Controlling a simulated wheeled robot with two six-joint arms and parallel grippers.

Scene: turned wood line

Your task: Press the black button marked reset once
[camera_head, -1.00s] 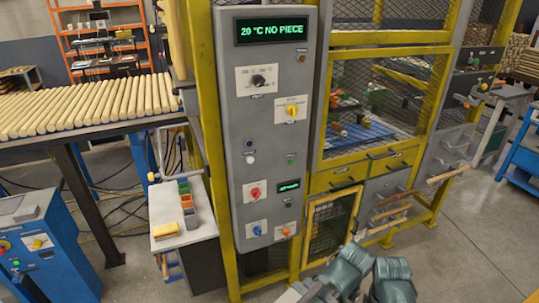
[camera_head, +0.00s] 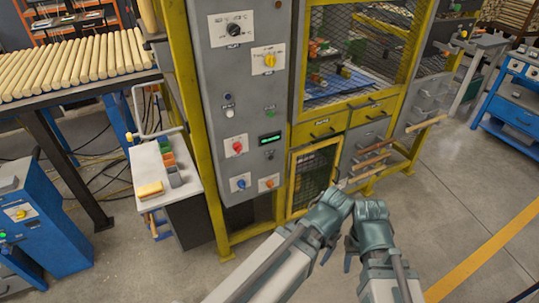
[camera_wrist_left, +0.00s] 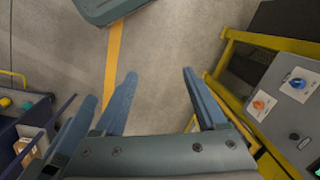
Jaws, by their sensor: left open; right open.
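The control panel (camera_head: 222,85) is a tall grey face in a yellow frame, left of centre in the head view. A small dark button (camera_head: 270,154) sits below the small green display (camera_head: 269,138); its label is too small to read. In the left wrist view a black button (camera_wrist_left: 294,136) with a pale label shows at the right edge. My left gripper (camera_wrist_left: 158,73) is open and empty, apart from the panel, over the floor. In the head view it is at lower centre. My right gripper (camera_head: 370,222) is beside it; its fingers are mostly hidden.
Red (camera_head: 236,147), blue (camera_head: 240,183) and orange (camera_head: 269,182) controls surround the dark button. A yellow knob (camera_head: 269,60) is higher up. A side bench (camera_head: 183,205) with small bins stands left of the panel. Wooden bars (camera_head: 371,161) stick out at right. The floor in front is clear.

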